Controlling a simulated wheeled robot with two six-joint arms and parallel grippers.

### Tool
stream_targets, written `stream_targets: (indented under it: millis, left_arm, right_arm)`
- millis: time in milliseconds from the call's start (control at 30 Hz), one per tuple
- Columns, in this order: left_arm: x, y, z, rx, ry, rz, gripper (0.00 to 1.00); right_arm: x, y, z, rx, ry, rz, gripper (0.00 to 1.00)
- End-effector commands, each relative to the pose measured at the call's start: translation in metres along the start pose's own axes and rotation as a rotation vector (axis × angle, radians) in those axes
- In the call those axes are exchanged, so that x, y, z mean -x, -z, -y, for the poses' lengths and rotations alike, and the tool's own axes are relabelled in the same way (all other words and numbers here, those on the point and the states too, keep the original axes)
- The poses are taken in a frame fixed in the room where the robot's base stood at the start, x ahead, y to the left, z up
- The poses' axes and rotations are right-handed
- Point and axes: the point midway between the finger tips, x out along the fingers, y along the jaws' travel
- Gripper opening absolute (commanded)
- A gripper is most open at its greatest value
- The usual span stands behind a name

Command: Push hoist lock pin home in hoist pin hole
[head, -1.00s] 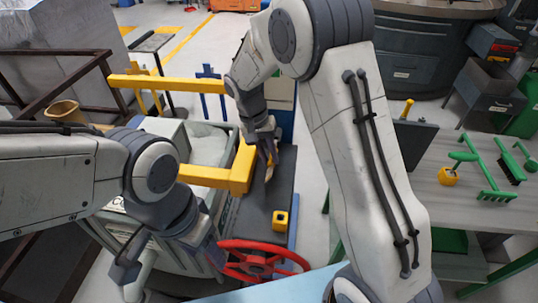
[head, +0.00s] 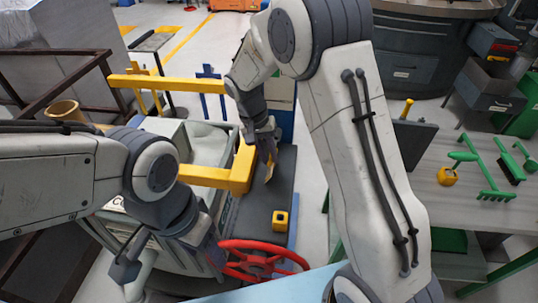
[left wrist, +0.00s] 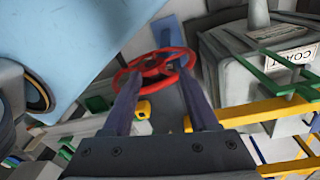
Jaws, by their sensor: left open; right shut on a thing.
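My right gripper (head: 268,155) is in the middle of the head view, beside the end of a yellow beam (head: 240,172) and above a dark grey platform. It is shut on a small tan-yellow piece (head: 270,173), which may be the hoist lock pin; the fingers partly hide it. I cannot tell which hole is the hoist pin hole, or whether the piece touches one. My left gripper (head: 217,252) is near the red handwheel (head: 262,245). In the left wrist view its two fingers (left wrist: 165,105) are apart, with nothing held between them.
A yellow block (head: 280,220) with a dark opening stands on the dark platform (head: 255,205). A grey bin (head: 205,145) stands left of the yellow beam. A workbench (head: 440,200) with green tools is at right. My right forearm hides much of the centre right.

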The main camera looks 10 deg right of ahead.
Motion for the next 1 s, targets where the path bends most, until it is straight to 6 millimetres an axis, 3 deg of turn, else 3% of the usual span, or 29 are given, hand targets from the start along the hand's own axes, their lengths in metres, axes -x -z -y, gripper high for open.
stream_targets:
  millis: [1000]
  left_arm:
    - [0.007,0.0,-0.001,0.0,0.0,0.0,0.59]
  right_arm:
    - [0.0,0.021,0.0,0.0,0.0,-0.001,0.0]
